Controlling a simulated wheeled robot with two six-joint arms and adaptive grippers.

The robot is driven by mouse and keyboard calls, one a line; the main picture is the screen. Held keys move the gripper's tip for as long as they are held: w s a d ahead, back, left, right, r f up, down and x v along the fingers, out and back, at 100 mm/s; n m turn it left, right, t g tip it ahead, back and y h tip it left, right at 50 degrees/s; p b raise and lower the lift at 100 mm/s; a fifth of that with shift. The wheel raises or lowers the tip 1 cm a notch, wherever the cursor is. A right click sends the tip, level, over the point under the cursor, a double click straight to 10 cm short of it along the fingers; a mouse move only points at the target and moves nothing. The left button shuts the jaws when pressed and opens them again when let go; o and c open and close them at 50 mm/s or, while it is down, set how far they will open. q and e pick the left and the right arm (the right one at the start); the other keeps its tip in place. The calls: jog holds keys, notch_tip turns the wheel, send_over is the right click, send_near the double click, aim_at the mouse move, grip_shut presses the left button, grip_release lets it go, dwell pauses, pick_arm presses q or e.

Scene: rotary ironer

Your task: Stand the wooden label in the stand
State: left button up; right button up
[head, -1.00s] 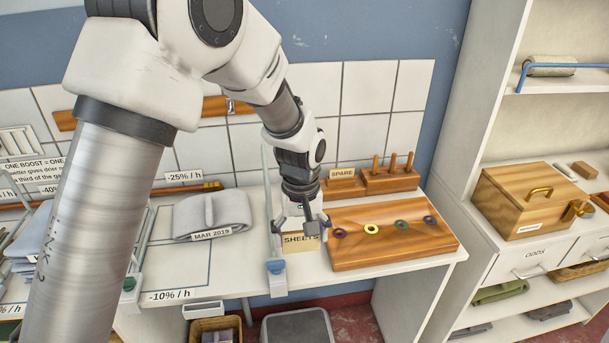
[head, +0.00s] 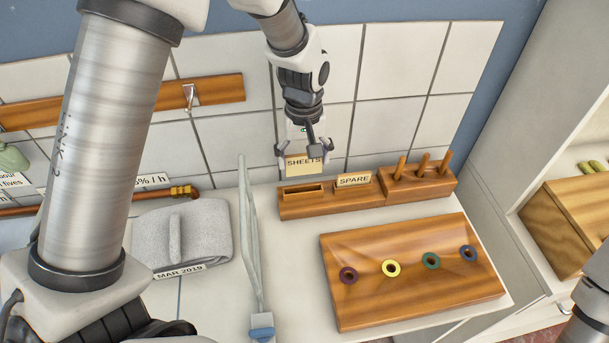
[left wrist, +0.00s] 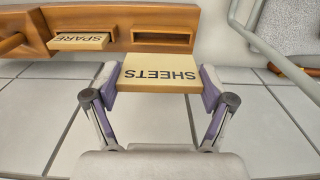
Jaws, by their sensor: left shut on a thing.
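The wooden label (head: 304,166), marked SHEETS, is held between the fingers of my left gripper (head: 304,152), clear of the counter. The long wooden stand (head: 318,208) is at the back of the counter. Its left slot (head: 303,191) is empty; a SPARE label (head: 354,180) stands in the right one. In the head view the held label appears just above the empty slot. In the left wrist view the label (left wrist: 160,73) is gripped by its two side edges, apart from the stand (left wrist: 120,22) and its empty slot (left wrist: 162,38). My right gripper is not visible.
A block with upright pegs (head: 418,182) adjoins the stand's right end. A wooden board (head: 400,310) with several coloured rings lies in front. An upright pale metal frame (head: 250,240) and a folded grey cloth (head: 185,232) are to the left. Wall tiles (head: 340,80) rise close behind.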

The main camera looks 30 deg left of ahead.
aim_at(303, 174)
pick_arm(q)
jog(key=f, duration=0.3)
jog(key=f+p, duration=0.1)
jog(key=f, duration=0.3)
jog(key=shift+a+f, duration=0.2)
jog(key=shift+f, duration=0.25)
jog(key=shift+s+d+r, duration=0.1)
jog(key=o, duration=0.8)
jog(key=shift+f, duration=0.2)
jog(key=shift+c, duration=0.2)
